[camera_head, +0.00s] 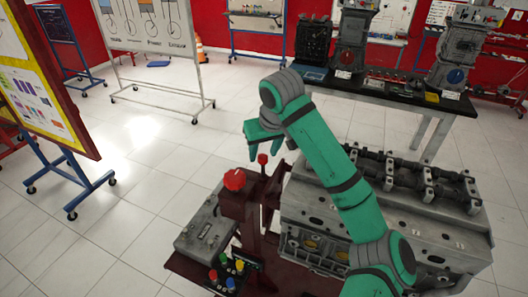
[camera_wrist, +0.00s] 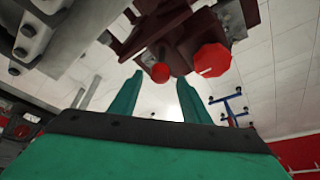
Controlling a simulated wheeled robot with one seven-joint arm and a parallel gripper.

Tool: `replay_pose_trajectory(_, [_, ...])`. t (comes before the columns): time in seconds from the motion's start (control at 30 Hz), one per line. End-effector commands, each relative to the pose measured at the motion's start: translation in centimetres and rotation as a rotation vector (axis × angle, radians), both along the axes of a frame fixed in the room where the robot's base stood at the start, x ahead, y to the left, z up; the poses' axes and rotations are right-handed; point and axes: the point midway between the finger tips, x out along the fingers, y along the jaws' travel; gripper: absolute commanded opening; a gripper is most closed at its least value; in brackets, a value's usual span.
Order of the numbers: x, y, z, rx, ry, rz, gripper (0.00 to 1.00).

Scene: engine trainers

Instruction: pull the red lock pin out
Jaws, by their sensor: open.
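A small red knob (camera_head: 263,159) stands on the dark red engine stand and looks like the head of the lock pin; it also shows in the wrist view (camera_wrist: 160,73). A larger faceted red knob (camera_head: 234,180) sits to its left on the stand's post, and it shows to the right in the wrist view (camera_wrist: 212,60). My gripper (camera_head: 262,146) is open and empty, just above the small knob. In the wrist view the small knob lies between the two teal fingers (camera_wrist: 158,92), seemingly beyond their tips. I see no contact. The pin's shaft is mostly hidden.
A grey engine block (camera_head: 400,222) stands close on the right of the stand, under my arm. A grey control box (camera_head: 205,235) and several coloured buttons (camera_head: 228,272) are at the lower left. A black bench (camera_head: 390,92) is behind.

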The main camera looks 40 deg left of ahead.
Motion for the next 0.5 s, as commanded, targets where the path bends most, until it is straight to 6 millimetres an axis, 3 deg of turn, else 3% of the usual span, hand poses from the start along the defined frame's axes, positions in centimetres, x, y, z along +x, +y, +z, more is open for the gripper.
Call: replay_pose_trajectory(0.5, [-1.4, -2.9, 7.9, 0.000, -0.005, -0.001, 0.43])
